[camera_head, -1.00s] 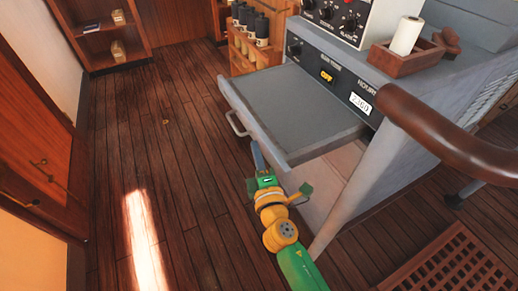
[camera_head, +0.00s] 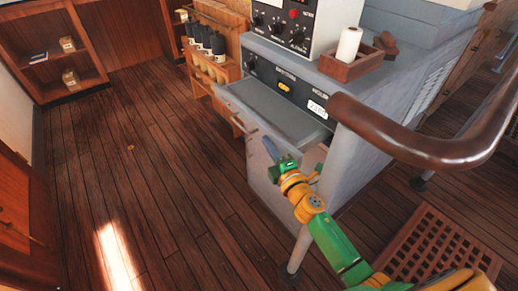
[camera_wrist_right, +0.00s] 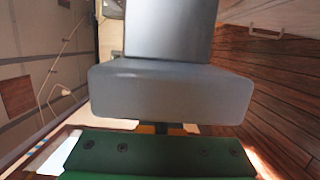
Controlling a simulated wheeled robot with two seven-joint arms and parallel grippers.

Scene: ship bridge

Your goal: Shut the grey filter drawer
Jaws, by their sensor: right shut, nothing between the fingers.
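The grey filter drawer (camera_head: 268,103) sits in the grey cabinet (camera_head: 343,145) below the control panel, part way out in the head view. Its front panel (camera_head: 247,121) faces left and down, with a handle at the left end. My right gripper (camera_head: 270,149) is shut and empty, with its fingertips at the drawer's front near its right end. I cannot tell for sure whether they touch it. In the right wrist view, the grey gripper fingers (camera_wrist_right: 155,90) fill the middle and hide what lies ahead. My left gripper is not in view.
A brown rail (camera_head: 420,145) curves in front of the cabinet on the right. A wooden tray (camera_head: 350,66) with a white roll stands on top. A rack of dark bottles (camera_head: 207,42) stands left of the cabinet. The plank floor (camera_head: 150,180) is open on the left.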

